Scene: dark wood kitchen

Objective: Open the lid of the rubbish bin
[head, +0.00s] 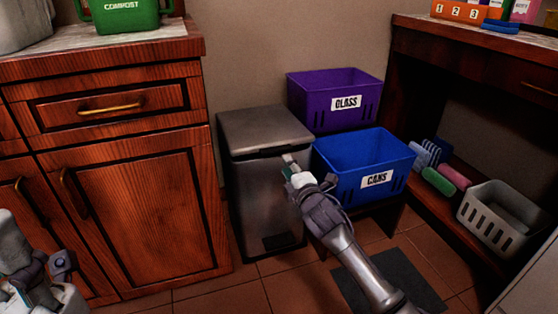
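The rubbish bin (262,185) is a grey metal box on the tiled floor, between the wood cabinet and the blue crate. Its lid (263,130) is flat on top and looks closed. A dark pedal area shows low on its front. My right gripper (289,162) is in front of the bin's upper right, close below the lid's front edge. I cannot tell whether it touches the bin. Its fingers are small and partly hidden by the wrist. My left gripper (35,290) is at the lower left, cut by the frame edge, away from the bin.
A blue crate (335,176) marked CANS sits right of the bin on a low stand, with a purple crate (312,101) marked GLASS behind. The wood cabinet (130,190) is close on the left. A shelf with a grey basket (480,226) stands right.

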